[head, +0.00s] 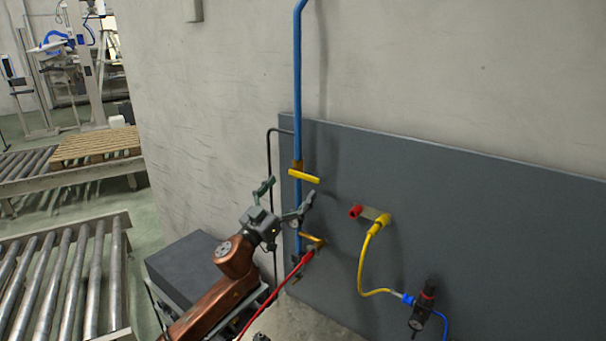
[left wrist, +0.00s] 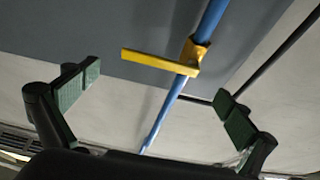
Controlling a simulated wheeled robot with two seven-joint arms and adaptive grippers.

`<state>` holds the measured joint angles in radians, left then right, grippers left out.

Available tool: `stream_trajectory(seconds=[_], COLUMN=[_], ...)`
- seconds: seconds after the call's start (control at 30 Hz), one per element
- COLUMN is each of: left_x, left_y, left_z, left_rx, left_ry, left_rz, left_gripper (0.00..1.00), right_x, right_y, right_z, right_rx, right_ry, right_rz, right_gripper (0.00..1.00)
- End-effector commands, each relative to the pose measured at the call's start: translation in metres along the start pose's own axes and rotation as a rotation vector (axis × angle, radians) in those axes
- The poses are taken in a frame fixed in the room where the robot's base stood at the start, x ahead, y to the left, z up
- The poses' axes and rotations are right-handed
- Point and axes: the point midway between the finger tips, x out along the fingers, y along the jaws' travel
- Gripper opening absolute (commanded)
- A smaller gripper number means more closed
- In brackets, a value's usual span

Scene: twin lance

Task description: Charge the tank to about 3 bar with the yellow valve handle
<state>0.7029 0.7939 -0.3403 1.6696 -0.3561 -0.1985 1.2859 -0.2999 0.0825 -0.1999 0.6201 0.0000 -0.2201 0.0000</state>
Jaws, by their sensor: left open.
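The yellow valve handle (head: 304,176) sits on the vertical blue pipe (head: 297,90) and points across it, roughly level. My left gripper (head: 285,196) is open and empty, just in front of and slightly below the handle in the head view. In the left wrist view the yellow handle (left wrist: 155,62) lies ahead, between and beyond the two spread fingers (left wrist: 160,95), and no finger appears to touch it. The blue pipe (left wrist: 160,120) runs behind it. I cannot make out a tank or a readable gauge. My right gripper is not in view.
A grey panel (head: 460,220) backs the pipe. Below the handle is a brass-coloured fitting (head: 312,240) with a red hose (head: 275,292). To the right are a yellow hose (head: 363,265), a red cap (head: 355,211) and a black regulator (head: 422,305). A dark box (head: 185,270) stands left.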

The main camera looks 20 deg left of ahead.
Motion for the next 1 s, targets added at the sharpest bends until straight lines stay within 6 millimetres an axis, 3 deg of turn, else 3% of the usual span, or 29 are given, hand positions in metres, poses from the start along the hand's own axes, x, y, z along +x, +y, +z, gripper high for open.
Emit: stream_trajectory(seconds=[0.2,0.4,0.73,1.0], left_x=[0.036,0.056,0.059,0.059], left_y=[0.000,0.000,0.000,0.000], left_z=[-0.003,-0.001,0.000,0.000], left_rx=[0.000,-0.001,0.000,0.000], left_ry=[0.001,0.000,-0.001,0.000], left_rz=[-0.001,-0.002,-0.002,-0.002], left_gripper=[0.99,0.99,0.99,0.81], right_x=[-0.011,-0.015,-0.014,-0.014], right_y=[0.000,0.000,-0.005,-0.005], right_z=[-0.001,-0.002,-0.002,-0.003], right_rx=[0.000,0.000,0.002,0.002], right_ry=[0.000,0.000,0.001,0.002], right_rz=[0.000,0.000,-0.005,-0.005], right_gripper=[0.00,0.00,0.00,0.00])
